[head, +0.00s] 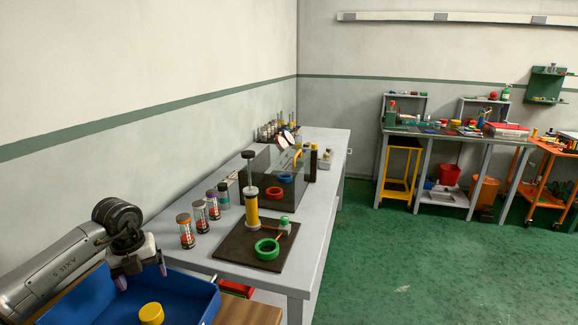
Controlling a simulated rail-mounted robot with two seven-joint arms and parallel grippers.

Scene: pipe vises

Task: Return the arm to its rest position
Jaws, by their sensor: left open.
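My left arm (55,268) comes in from the left edge. Its gripper (141,277) points down over the far part of a blue tray (190,305), with its two fingertips apart and nothing seen between them. A yellow round piece (151,314) is in or over the tray, nearer than the gripper and apart from it. My right gripper is not in view.
A grey table (318,225) stands right of the tray. It holds a dark board (240,245) with a yellow upright cylinder (251,203) and green ring (267,249), plus several jars (186,232). Green floor (400,265) is open to the right.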

